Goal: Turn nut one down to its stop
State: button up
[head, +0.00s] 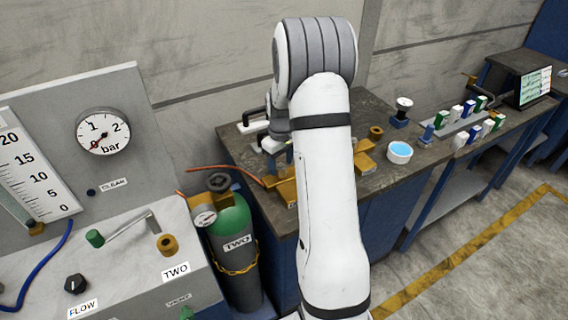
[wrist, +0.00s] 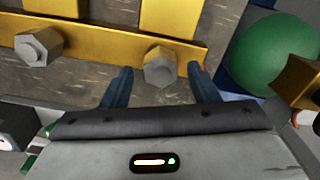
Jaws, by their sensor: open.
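In the wrist view my gripper (wrist: 160,70) is open, with one dark blue finger on each side of a grey hex nut (wrist: 160,66). There is a gap between each finger and the nut, and nothing is gripped. This nut sits on a yellow brass bar (wrist: 100,45). A second grey hex nut (wrist: 38,47) is on the same bar to the left, outside the fingers. No label shows in the wrist view, so I cannot tell which is nut one. In the head view my arm hides the nuts and most of the brass fixture (head: 287,191).
A green cylinder (head: 230,216) stands left of the dark bench (head: 372,186); a green rounded thing (wrist: 272,55) is close right of my fingers. A brass block (wrist: 303,82) is at the right edge. A bowl of blue liquid (head: 400,151) stands on the bench's right part.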

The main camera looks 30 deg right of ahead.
jog(key=shift+f, duration=1)
jog(key=shift+c, duration=0.3)
